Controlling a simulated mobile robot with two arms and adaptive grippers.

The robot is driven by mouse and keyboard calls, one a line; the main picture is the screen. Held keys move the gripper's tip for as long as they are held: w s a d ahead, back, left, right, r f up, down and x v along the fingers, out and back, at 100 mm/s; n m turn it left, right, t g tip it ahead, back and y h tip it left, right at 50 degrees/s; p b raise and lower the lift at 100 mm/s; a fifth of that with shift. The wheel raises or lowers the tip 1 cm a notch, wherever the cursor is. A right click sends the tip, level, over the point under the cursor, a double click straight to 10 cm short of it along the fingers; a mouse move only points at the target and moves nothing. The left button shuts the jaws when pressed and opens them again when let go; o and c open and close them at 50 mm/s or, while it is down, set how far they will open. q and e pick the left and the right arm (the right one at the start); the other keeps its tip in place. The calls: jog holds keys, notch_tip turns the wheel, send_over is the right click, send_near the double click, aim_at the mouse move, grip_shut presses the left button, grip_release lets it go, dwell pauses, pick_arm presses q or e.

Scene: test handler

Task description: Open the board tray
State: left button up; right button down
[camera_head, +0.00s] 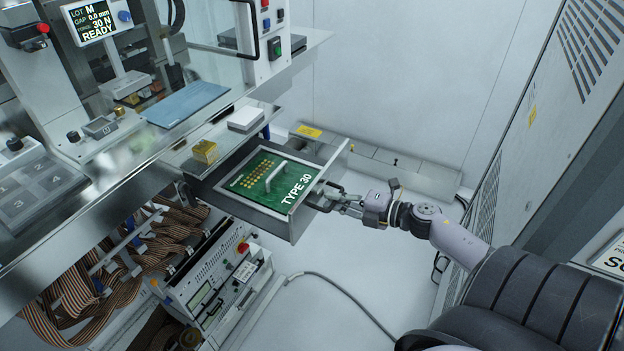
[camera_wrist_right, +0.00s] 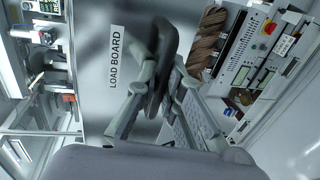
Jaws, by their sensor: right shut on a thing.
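The board tray (camera_head: 297,219) is a grey metal drawer pulled out from under the test handler's worktop. A green board (camera_head: 262,184) marked TYPE 30, with a pale handle and rows of gold contacts, lies in it. My right gripper (camera_head: 333,197) is at the tray's front, shut on the dark tray handle (camera_head: 322,193). The right wrist view shows the gripper fingers (camera_wrist_right: 158,92) around the dark handle (camera_wrist_right: 167,50), in front of the tray front (camera_wrist_right: 100,75) labelled LOAD BOARD. My left gripper is not in view.
A worktop (camera_head: 178,150) with a gold block (camera_head: 205,151) and a white box (camera_head: 245,118) lies above the tray's inner end. Brown ribbon cables (camera_head: 80,290) and an instrument unit (camera_head: 215,285) are below. A grey cabinet (camera_head: 550,120) stands at right. A cable (camera_head: 345,290) crosses the floor.

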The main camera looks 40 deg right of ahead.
jog(key=f+p+v, duration=0.1)
jog(key=v, duration=0.6)
jog(key=shift+s+d, duration=0.15)
jog(key=shift+s, duration=0.4)
jog(key=shift+f, duration=0.15)
jog(key=c, duration=2)
grip_release()
jog(key=shift+o, duration=0.2)
